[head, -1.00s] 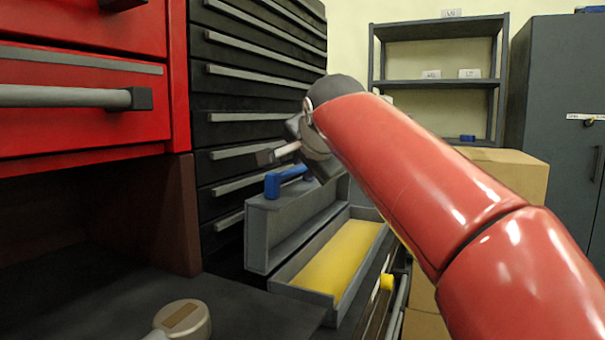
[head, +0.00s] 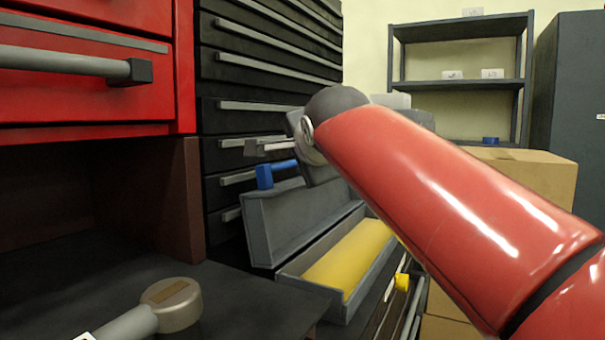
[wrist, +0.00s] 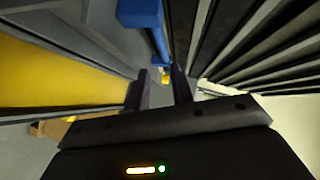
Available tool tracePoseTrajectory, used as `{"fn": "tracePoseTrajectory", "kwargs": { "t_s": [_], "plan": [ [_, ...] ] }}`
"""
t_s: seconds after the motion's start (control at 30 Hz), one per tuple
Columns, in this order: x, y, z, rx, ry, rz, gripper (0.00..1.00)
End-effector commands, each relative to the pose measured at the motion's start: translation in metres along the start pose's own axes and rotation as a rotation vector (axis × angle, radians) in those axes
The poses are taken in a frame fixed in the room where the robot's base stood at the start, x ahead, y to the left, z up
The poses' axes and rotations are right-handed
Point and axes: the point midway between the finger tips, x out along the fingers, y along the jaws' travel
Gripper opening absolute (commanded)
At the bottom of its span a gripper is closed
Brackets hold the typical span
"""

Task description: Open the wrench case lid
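The wrench case (head: 345,300) is a grey box with a yellow interior, seen at the centre of the head view. Its grey lid (head: 300,220) is raised and leans back toward the black drawers. A blue handle (head: 276,174) is on the lid; it also shows in the wrist view (wrist: 142,14). My gripper (head: 268,147) is just above and behind the handle. In the wrist view my gripper (wrist: 160,90) has its fingers apart with nothing held between them. Whether a finger touches the lid cannot be told. My red arm hides part of the case's right end.
Black drawers (head: 265,60) stand close behind the lid. A red cabinet (head: 90,85) is at the left above a dark worktop (head: 235,300) with a round-headed tool (head: 172,303). Cardboard boxes (head: 530,175) and a shelf (head: 455,85) are at the right.

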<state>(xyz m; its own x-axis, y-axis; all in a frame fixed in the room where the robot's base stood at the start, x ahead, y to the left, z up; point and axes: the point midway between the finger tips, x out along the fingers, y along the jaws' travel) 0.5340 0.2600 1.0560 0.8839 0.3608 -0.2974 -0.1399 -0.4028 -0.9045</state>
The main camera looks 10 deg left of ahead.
Motion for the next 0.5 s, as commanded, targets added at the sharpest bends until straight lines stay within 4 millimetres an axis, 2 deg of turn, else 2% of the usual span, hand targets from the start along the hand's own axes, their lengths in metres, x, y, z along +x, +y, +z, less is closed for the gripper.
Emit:
{"fn": "tracePoseTrajectory", "kwargs": {
  "t_s": [0.03,0.23,0.5],
  "plan": [
    [0.001,0.002,0.009,0.018,-0.010,-0.022,0.23],
    [0.012,-0.003,0.013,0.051,-0.014,-0.048,0.23],
    [0.055,-0.006,0.013,0.050,-0.012,-0.046,0.23]
  ]
}}
